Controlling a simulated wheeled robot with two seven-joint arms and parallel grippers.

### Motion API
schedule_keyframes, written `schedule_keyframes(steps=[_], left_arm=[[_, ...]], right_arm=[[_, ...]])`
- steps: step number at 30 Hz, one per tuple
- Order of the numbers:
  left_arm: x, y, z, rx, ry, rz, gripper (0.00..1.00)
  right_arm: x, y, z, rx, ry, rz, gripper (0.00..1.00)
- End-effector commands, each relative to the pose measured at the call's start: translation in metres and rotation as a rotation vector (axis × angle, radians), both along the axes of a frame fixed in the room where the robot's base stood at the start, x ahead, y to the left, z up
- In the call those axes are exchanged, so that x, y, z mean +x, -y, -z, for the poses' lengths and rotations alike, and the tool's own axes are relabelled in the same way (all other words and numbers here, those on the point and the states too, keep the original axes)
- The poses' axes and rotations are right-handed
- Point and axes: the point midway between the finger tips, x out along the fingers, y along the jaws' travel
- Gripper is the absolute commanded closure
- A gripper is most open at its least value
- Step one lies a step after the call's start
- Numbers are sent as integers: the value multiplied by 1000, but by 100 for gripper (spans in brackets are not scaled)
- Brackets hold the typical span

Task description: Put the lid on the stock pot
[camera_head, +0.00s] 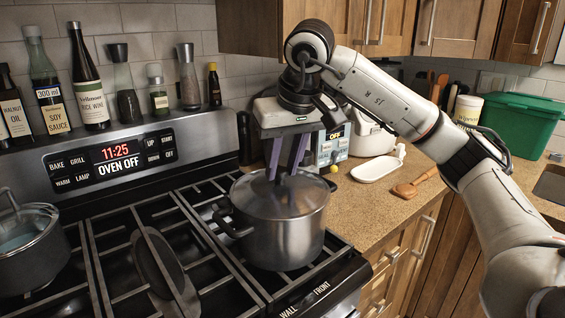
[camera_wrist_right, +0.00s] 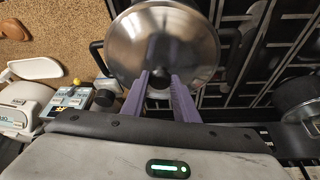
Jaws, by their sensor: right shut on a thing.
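The stock pot (camera_head: 283,238) is a steel pot with dark side handles, standing on the right burners of the stove. The steel lid (camera_head: 310,196) sits at the top of the pot, looking about level; whether it is fully seated I cannot tell. In the right wrist view the round lid (camera_wrist_right: 130,45) fills the top middle and covers the pot's opening. My right gripper (camera_head: 284,178) points down from above with its purple fingers shut on the lid's knob, which is mostly hidden between the fingertips. It also shows in the right wrist view (camera_wrist_right: 169,80). My left gripper is not in view.
A second pot with a glass lid (camera_head: 27,228) stands on the left burners. A dark oval piece (camera_head: 160,262) lies on the middle grate. Bottles (camera_head: 87,85) line the shelf behind. A white tray (camera_head: 378,168) and wooden spoon rest (camera_head: 408,188) lie on the counter at right.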

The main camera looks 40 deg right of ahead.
Motion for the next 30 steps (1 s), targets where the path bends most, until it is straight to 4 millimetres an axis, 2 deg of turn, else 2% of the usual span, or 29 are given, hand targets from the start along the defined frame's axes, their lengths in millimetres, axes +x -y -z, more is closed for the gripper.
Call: schedule_keyframes(steps=[1, 2, 5, 13, 17, 21, 27, 30], left_arm=[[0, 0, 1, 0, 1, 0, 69], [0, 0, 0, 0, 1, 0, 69], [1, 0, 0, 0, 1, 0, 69], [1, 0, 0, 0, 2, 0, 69], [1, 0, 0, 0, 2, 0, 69], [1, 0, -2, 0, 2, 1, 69], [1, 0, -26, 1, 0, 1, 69], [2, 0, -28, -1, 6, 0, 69]], right_arm=[[0, 0, 2, 0, 2, 1, 96], [0, 0, 0, 1, 2, 1, 68], [0, 0, 0, 1, 2, 1, 51], [0, 0, 1, 0, 0, 0, 51], [-2, -2, -7, 1, 3, -1, 51], [-10, -5, -30, 2, 6, -2, 51], [-27, -9, -77, -2, 6, 1, 51], [-31, -12, -83, -1, 5, 1, 51]])
